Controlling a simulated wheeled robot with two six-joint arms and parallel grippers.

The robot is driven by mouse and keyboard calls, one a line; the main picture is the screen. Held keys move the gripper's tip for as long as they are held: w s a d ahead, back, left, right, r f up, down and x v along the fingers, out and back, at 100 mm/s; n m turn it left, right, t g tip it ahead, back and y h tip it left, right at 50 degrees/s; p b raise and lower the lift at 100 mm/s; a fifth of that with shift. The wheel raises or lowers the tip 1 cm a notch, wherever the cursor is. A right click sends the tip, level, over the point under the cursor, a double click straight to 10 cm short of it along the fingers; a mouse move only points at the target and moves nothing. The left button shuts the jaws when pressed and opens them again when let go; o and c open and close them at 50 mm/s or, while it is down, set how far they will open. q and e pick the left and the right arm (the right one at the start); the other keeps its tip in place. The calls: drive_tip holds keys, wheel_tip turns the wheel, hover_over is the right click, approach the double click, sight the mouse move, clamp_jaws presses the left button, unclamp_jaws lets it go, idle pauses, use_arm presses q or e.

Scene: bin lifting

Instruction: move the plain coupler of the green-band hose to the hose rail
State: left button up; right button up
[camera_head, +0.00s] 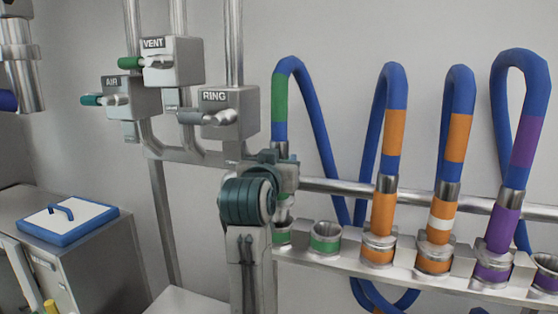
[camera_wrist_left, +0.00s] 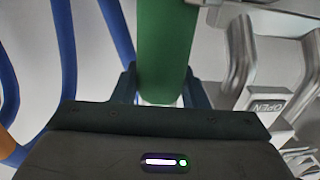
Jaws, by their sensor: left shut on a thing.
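The green-band hose (camera_head: 279,100) rises from my left gripper (camera_head: 280,158), loops over and runs down behind the rail. My left gripper is shut on the hose end, just below the green band. The coupler (camera_head: 285,201) shows in part below the gripper, above a green-ringed socket at the left end of the hose rail (camera_head: 405,262). My arm hides part of it, and I cannot tell whether it is seated. My right gripper is not in view.
An empty green-ringed socket (camera_head: 325,238) is just right of it. Orange couplers (camera_head: 383,213) and a purple one (camera_head: 503,230) stand in sockets further right. Valves marked VENT (camera_head: 175,60), AIR and RING are close on the left. A blue-edged lid (camera_head: 68,222) lies lower left.

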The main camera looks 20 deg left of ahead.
use_arm(q)
drive_tip(key=shift+s+f+b, duration=0.1)
drive_tip(key=shift+f+b, duration=0.45)
drive_tip(key=shift+f, duration=1.7)
idle(0.8)
drive_tip(key=o, duration=1.3)
drive_tip(key=shift+c, duration=0.2)
drive_tip(key=shift+f, duration=0.1)
